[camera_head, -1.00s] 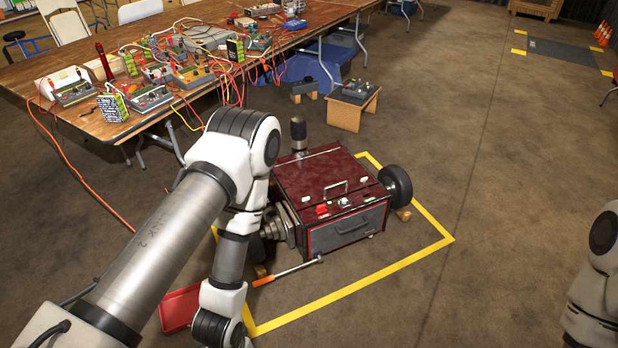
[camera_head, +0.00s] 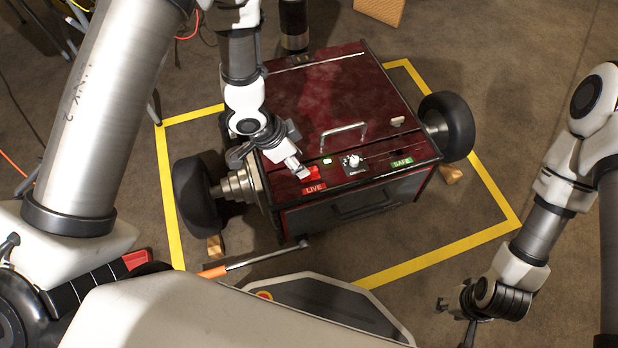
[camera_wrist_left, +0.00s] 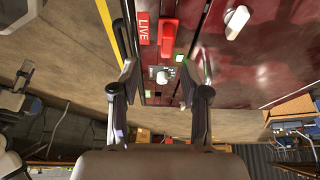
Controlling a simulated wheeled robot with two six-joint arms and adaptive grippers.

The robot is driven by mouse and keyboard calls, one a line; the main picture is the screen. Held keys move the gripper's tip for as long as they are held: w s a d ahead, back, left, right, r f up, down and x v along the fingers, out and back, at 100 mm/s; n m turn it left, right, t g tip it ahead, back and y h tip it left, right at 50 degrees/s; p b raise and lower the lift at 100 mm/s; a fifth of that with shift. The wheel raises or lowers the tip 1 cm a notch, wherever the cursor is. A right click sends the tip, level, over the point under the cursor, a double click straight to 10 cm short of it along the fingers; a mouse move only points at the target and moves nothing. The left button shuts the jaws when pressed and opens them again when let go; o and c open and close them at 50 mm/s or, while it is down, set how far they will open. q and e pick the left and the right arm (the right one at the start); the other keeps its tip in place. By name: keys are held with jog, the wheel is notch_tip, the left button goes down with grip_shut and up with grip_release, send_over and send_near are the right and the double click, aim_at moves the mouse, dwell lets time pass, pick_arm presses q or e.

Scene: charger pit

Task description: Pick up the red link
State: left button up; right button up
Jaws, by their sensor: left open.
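The red link (camera_head: 311,173) sits on the front edge of the dark red box (camera_head: 350,95), beside the red LIVE label (camera_head: 314,188). The left wrist view shows the link (camera_wrist_left: 168,38) as a red bar to the right of the LIVE label (camera_wrist_left: 144,28). My left gripper (camera_head: 298,172) is over the box's front left corner, close by the link and partly covering it. In the left wrist view its fingers (camera_wrist_left: 166,68) are apart with nothing held, and the link lies above the gap. My right gripper (camera_head: 455,315) hangs over the floor at right, fingers apart and empty.
A white knob (camera_head: 352,161), a green SAFE label (camera_head: 402,162) and a metal handle (camera_head: 343,131) are on the box top. Wheels flank the box. An orange-handled bar (camera_head: 250,260) lies in front.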

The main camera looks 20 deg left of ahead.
aim_at(310, 170)
pick_arm(q)
jog(key=shift+w+d+f, duration=0.15)
jog(key=shift+w+f, duration=0.15)
jog(key=shift+f, duration=0.3)
jog(key=b+x, duration=0.1)
jog(key=x, duration=0.1)
jog(key=b+x, duration=0.3)
jog(key=x, duration=0.1)
jog(key=shift+w+f, duration=0.25)
jog(key=shift+w, duration=0.2)
jog(key=shift+r, duration=0.15)
pick_arm(e)
notch_tip(310, 170, down, 5)
jog(key=shift+w+r, duration=0.1)
pick_arm(q)
grip_shut()
